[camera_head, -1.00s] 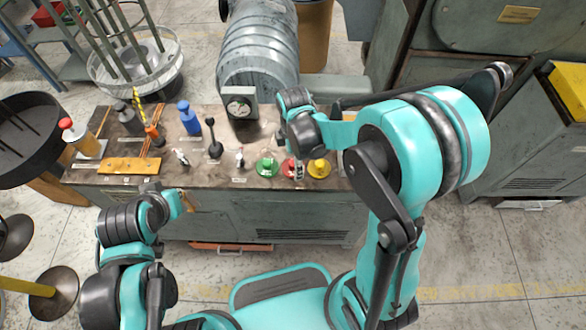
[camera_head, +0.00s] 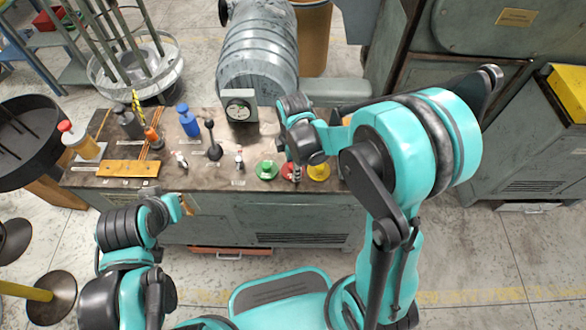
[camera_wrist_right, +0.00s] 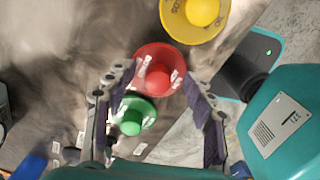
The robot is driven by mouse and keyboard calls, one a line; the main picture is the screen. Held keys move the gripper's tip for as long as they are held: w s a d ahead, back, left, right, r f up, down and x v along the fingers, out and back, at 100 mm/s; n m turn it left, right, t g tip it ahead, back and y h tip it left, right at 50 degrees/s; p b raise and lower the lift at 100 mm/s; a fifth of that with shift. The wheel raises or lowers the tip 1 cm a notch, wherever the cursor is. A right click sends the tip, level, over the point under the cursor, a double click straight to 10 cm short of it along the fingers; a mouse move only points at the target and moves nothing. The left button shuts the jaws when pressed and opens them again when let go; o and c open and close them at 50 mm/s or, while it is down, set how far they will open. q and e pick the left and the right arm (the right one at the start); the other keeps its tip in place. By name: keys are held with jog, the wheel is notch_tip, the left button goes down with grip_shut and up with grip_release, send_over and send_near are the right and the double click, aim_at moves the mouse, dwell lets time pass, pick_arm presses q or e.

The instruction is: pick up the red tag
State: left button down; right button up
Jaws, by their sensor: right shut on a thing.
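The red tag (camera_wrist_right: 157,70) is a round disc with a raised knob, seen between the fingers of my right gripper (camera_wrist_right: 160,82) in the right wrist view. My right gripper is shut on it, low over the bench front. In the head view the red tag (camera_head: 287,174) is partly hidden by my right gripper (camera_head: 295,173). It sits between a green disc (camera_head: 266,170) and a yellow disc (camera_head: 319,171). My left gripper (camera_head: 187,205) is low in front of the bench, far from the tag, its fingers too small to read.
The bench top (camera_head: 222,178) holds a black lever (camera_head: 213,143), a blue bottle (camera_head: 188,120), a gauge (camera_head: 239,108) and a yellow plate (camera_head: 128,168). A large ribbed drum (camera_head: 258,50) stands behind. The green disc (camera_wrist_right: 131,117) lies close to the right fingers.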

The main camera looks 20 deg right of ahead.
jog(key=shift+f, duration=0.2)
dwell(0.3)
jog(key=shift+r, duration=0.2)
jog(key=shift+c, duration=0.7)
notch_tip(320, 180, up, 10)
jog(key=p, duration=0.5)
jog(key=shift+w, duration=0.15)
grip_shut()
notch_tip(320, 180, up, 13)
jog(key=p, duration=1)
jog(key=shift+r, duration=0.2)
